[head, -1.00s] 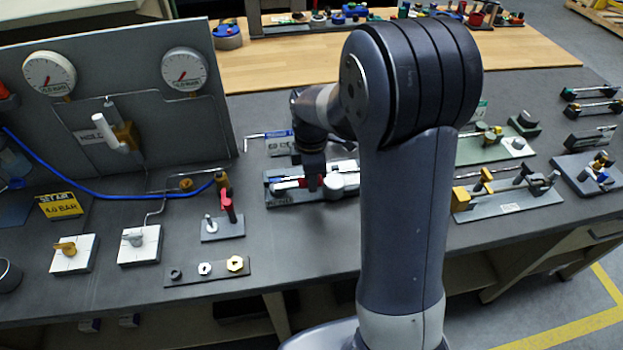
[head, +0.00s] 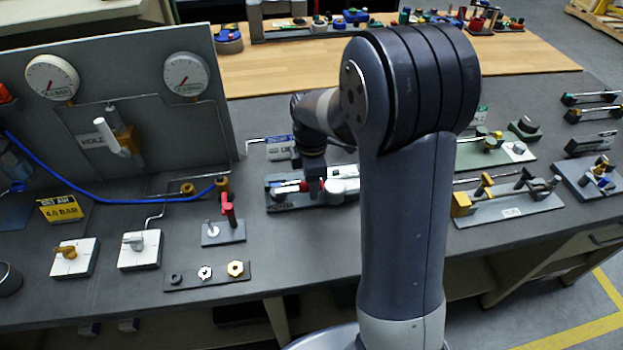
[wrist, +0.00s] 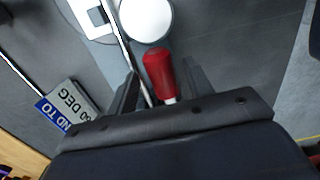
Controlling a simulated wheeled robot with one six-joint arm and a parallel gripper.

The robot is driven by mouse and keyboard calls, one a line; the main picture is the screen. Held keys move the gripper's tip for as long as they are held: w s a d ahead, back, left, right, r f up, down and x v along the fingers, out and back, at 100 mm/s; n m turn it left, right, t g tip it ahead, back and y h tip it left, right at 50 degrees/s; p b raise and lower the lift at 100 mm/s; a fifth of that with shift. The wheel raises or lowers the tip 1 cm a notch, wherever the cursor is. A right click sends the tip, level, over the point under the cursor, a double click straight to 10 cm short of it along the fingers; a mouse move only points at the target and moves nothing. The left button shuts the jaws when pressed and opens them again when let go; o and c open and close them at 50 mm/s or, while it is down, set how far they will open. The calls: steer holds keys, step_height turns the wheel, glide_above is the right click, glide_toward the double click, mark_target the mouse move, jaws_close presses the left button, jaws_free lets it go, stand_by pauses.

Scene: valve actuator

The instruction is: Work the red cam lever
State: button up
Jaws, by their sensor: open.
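A red handle (wrist: 160,72) on a pale stem lies between the two dark fingers of my gripper (wrist: 160,80) in the wrist view. The fingers are open, with a visible gap to the handle on the right. In the head view my gripper (head: 313,186) points down over a grey fixture (head: 285,203) with red and white parts, partly hidden by my arm. A separate upright red lever (head: 228,208) stands on a small grey plate to the left. I cannot tell for certain which of the two is the cam lever.
A white round part (wrist: 146,18) and a thin rod are close to the fingers. A label plate (wrist: 68,107) lies left of them. A gauge panel (head: 190,130) with a blue hose stands at the left; other fixtures (head: 510,205) are at the right.

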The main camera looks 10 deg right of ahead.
step_height(320, 180, up, 11)
steer(key=shift+b, duration=0.3)
steer(key=shift+f, duration=0.15)
stand_by(0.3)
step_height(320, 180, down, 11)
steer(key=shift+r+p, duration=0.1)
steer(key=shift+p, duration=0.25)
steer(key=shift+s, duration=0.2)
steer(key=shift+w, duration=0.1)
